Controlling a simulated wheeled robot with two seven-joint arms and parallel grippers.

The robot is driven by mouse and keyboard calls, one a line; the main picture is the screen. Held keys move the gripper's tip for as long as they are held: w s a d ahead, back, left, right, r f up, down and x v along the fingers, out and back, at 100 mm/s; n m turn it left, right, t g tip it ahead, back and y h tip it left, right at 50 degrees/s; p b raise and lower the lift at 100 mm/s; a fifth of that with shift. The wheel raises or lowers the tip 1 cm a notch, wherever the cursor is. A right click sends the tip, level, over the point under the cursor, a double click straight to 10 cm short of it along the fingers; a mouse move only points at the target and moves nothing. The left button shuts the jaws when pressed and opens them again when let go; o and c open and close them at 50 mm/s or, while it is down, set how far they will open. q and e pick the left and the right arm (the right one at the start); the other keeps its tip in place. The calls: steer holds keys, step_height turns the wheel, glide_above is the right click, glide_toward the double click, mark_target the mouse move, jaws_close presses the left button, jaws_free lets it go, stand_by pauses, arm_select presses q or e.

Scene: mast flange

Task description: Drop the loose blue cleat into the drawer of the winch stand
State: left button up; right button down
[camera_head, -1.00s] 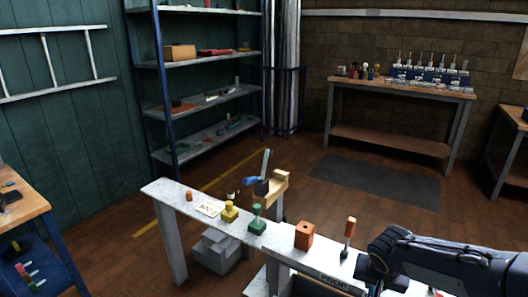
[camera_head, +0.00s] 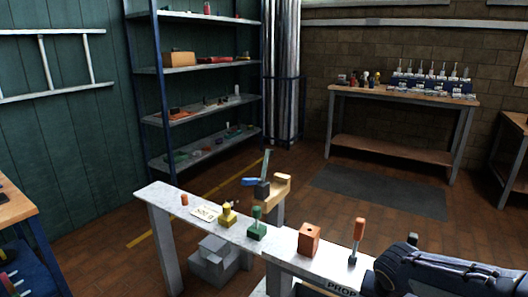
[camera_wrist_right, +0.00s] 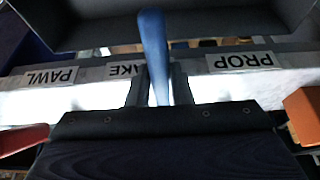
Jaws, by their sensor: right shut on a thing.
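In the right wrist view my right gripper (camera_wrist_right: 155,88) is shut on a long, rounded blue piece, which I take for the blue cleat (camera_wrist_right: 154,45). It stands out between the two dark fingers, toward the top of that view. Beyond it are upside-down labels on a pale edge, one reading PROP (camera_wrist_right: 239,61). A grey, tray-like form (camera_wrist_right: 85,30) fills the top of the view; I cannot tell if it is the drawer. In the head view my right arm comes in at the lower right, its gripper hidden. My left gripper is not in view.
The pale bench (camera_head: 200,212) carries an orange block (camera_head: 309,239), an orange-handled tool (camera_head: 358,238), a green piece (camera_head: 256,226) and a yellow piece (camera_head: 227,216). Shelves and another bench stand farther back.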

steer(key=c, duration=1.2)
jaws_free()
steer(key=shift+r, duration=0.1)
steer(key=p+v, duration=0.2)
steer(key=v, duration=0.5)
steer(key=shift+s+a+r, duration=0.1)
steer(key=shift+a+r, duration=0.05)
steer(key=shift+r, duration=0.2)
steer(key=s+a+n+t+y, duration=0.1)
steer(key=s+a+n+y, duration=0.15)
steer(key=s, duration=0.75)
steer(key=s+a+n+t+y, duration=0.1)
steer(key=s+a+n+y, duration=0.2)
steer(key=s, duration=0.7)
step_height(320, 180, up, 22)
steer(key=p, duration=2.1)
steer(key=shift+w+f+m+y+p, duration=0.2)
steer(key=shift+m+y+p, duration=0.1)
steer(key=shift+m+y, duration=0.05)
